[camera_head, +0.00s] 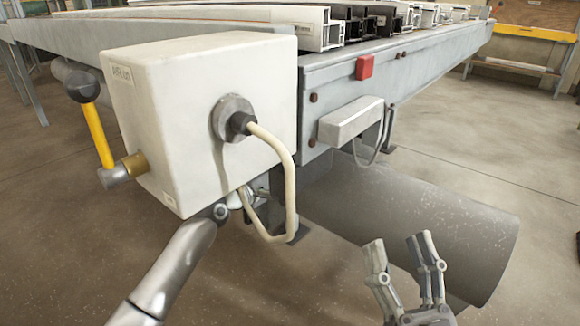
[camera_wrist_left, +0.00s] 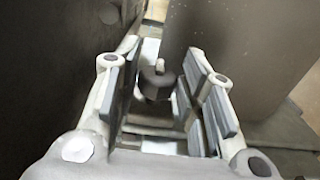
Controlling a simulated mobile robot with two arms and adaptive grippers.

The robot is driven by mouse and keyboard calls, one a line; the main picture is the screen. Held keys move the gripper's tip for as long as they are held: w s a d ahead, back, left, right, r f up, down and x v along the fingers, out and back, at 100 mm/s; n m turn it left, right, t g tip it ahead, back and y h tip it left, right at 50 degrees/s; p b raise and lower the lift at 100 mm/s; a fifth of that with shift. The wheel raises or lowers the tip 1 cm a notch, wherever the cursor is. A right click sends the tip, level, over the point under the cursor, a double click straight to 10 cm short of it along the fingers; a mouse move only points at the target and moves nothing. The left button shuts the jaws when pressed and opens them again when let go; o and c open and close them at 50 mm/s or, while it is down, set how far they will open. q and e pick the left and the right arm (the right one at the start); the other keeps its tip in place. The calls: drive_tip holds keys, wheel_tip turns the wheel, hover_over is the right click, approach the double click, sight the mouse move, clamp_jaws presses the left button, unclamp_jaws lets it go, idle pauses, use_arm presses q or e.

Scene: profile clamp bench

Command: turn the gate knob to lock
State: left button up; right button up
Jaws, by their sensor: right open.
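A grey, rounded knob-like part (camera_wrist_left: 157,82) shows in the left wrist view, between the finger pads of my left gripper (camera_wrist_left: 163,95). The pads stand apart, with a visible gap at its left; I cannot tell whether the right pad touches it. In the head view my left arm reaches under a white box (camera_head: 205,100), and the box hides most of that gripper and the knob-like part. My right gripper (camera_head: 402,255) is open and empty at the lower right, in front of a large grey cylinder.
A yellow lever (camera_head: 98,135) with a black ball sticks out at the box's left. A pale cable (camera_head: 290,185) loops from the box front. The grey cylinder (camera_head: 440,220) lies under the bench (camera_head: 400,75). A red block (camera_head: 364,67) sits on the bench side.

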use_arm(q)
drive_tip(key=shift+b+x, duration=0.3)
drive_tip(key=shift+x, duration=0.8)
use_arm(e)
drive_tip(key=shift+s+d+r+t+y, duration=0.15)
drive_tip(key=shift+s+r+t+y, duration=0.35)
drive_tip(key=shift+s+r+t, duration=0.85)
drive_tip(key=shift+w+r+g, duration=0.1)
drive_tip(key=shift+g, duration=0.15)
